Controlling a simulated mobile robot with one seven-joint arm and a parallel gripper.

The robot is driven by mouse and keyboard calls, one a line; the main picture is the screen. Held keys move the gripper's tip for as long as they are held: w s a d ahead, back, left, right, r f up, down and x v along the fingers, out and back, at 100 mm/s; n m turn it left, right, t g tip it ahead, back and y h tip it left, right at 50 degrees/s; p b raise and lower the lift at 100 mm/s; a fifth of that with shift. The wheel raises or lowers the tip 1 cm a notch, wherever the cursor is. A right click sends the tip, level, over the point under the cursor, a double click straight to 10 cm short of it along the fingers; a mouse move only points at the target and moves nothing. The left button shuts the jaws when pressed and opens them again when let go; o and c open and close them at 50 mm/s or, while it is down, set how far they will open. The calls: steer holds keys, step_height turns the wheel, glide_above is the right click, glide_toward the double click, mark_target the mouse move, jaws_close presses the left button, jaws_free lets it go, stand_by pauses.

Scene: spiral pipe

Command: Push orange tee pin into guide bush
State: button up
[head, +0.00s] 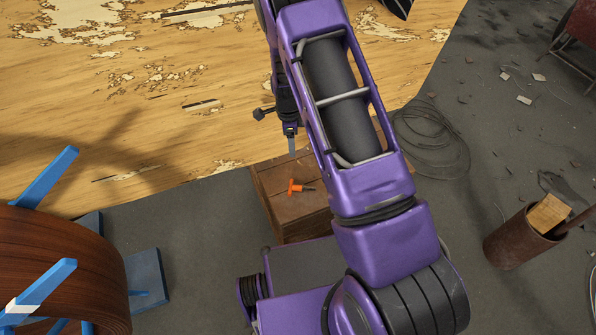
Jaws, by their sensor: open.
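The orange tee pin (295,187) lies on top of a brown wooden crate, with a short dark part at its right end. I cannot tell from this view whether that dark part is the pin's own shank or a guide bush. No guide bush can be made out for certain. My gripper (292,148) points down, above the pin in the picture and apart from it. It is open, with nothing seen between its fingers. My purple arm hides part of the crate's right side.
The wooden crate (285,222) stands on the dark floor beside a large worn yellow panel (130,110). A brown coil on a blue frame (45,275) is at the left. A rusty bin (515,240) and loose cable (432,140) are at the right. Floor between crate and bin looks mostly clear.

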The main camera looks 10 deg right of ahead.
steer(key=m, duration=0.2)
glide_above(298, 186)
step_height(298, 186, down, 6)
steer(key=shift+g+y, duration=0.3)
steer(key=f+b, duration=0.1)
steer(key=f, duration=0.4)
steer(key=f+b, duration=0.1)
steer(key=f, duration=0.4)
steer(key=shift+s+a+f, duration=0.1)
steer(key=shift+a+f, duration=0.1)
steer(key=shift+f, duration=0.15)
steer(key=shift+d+f+b, duration=0.2)
steer(key=shift+f+b, duration=0.25)
steer(key=shift+f, duration=2.5)
jaws_close()
